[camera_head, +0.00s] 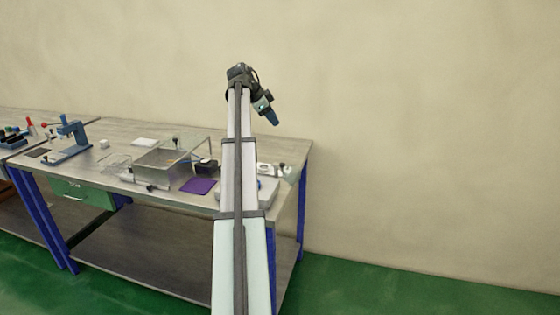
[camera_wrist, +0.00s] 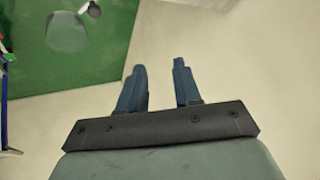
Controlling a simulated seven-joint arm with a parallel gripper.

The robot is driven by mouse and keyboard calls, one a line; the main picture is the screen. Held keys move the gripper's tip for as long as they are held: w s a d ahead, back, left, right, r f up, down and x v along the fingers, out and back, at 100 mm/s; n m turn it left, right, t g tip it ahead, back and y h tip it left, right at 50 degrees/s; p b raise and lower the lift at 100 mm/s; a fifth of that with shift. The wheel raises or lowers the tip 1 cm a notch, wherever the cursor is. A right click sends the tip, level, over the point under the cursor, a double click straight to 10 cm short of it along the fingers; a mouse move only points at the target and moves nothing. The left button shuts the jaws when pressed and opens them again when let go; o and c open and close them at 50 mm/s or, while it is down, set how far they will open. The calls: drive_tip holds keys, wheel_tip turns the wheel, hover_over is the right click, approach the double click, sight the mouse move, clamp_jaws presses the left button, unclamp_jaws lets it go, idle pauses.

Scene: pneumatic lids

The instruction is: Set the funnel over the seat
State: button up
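My gripper (camera_head: 272,119) is raised high above the table, in front of the wall. In the wrist view its two blue fingers (camera_wrist: 158,75) stand apart with nothing between them. A pale, translucent, roughly cone-shaped piece (camera_head: 291,174) shows at the right end of the table and may be the funnel. Beside it is a small white part with a ring-like top (camera_head: 264,170), possibly the seat; my arm hides some of this area. Both are too small to identify surely, and my gripper is well apart from them.
An open metal box (camera_head: 160,164) stands mid-table, with a purple mat (camera_head: 198,186) to its right. A blue press-like stand (camera_head: 72,135) is on the left. The metal table (camera_head: 118,141) ends near the wall. The air around my gripper looks clear.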

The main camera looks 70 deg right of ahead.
sight(284, 172)
drive_tip(key=a+f+y, duration=0.3)
drive_tip(key=a+y, duration=0.1)
drive_tip(key=a, duration=0.2)
drive_tip(key=x, duration=1.3)
drive_tip(key=shift+w+f, duration=0.15)
drive_tip(key=shift+w, duration=0.1)
drive_tip(key=shift+c, duration=0.3)
clamp_jaws()
